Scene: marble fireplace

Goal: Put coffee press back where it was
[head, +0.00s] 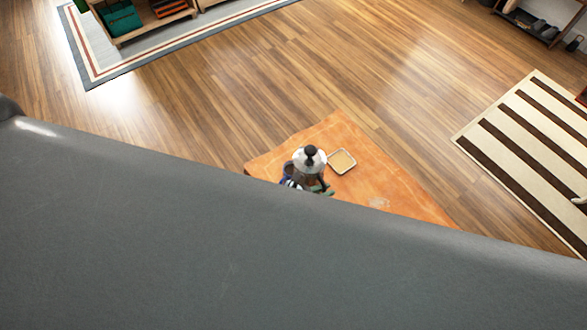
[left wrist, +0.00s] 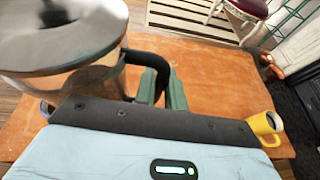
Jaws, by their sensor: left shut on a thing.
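The coffee press (head: 308,165), with a silver lid, black knob and black handle, shows in the head view over the orange table. In the left wrist view the coffee press (left wrist: 62,45) fills the upper left, its clear body below the lid. My left gripper (left wrist: 162,88) has green fingers and is shut on the black handle. In the head view my left gripper (head: 322,190) is mostly hidden. I cannot tell whether the press touches the table. My right gripper is not in view.
The orange table (head: 400,190) holds a small square tray (head: 342,161) right of the press. A yellow mug (left wrist: 266,127) stands at the right table edge in the left wrist view. My own grey arm hides the lower head view. A striped rug (head: 530,140) lies right.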

